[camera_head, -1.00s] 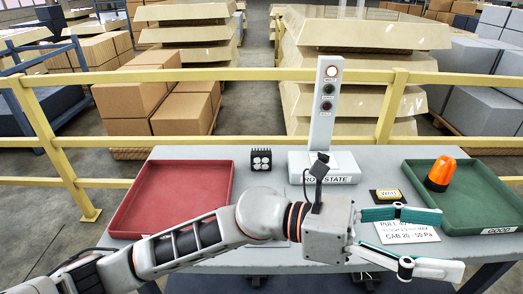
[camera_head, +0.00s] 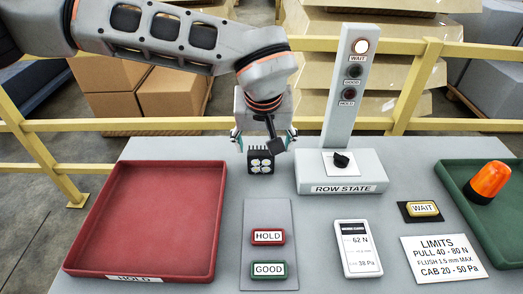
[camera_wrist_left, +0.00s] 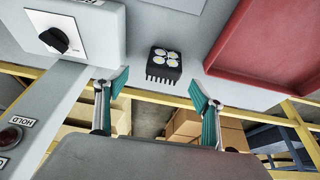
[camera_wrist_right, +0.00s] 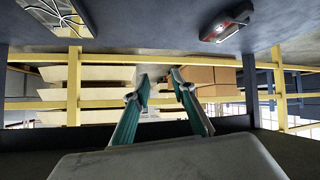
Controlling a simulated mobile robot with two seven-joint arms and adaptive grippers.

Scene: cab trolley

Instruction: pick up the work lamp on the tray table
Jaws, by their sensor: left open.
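The work lamp (camera_head: 261,161), a small black finned block with several round white lights, stands on the grey tray table (camera_head: 215,147) near its back edge, right of the red tray. It also shows in the left wrist view (camera_wrist_left: 164,63). My left gripper (camera_head: 263,141) is open, its fingers pointing down and spread to either side of the lamp's top. In the left wrist view the lamp lies beyond the fingertips (camera_wrist_left: 158,88), between their lines, with nothing held. My right gripper (camera_wrist_right: 160,80) shows only in its wrist view, fingers apart and empty.
The red tray (camera_head: 90,215) is left of the lamp; the ROW STATE post (camera_head: 340,184) stands close on its right. HOLD and GOOD buttons (camera_head: 268,237) are in front. An orange beacon (camera_head: 488,182) sits in the green tray (camera_head: 455,180). A yellow rail (camera_head: 180,125) runs behind.

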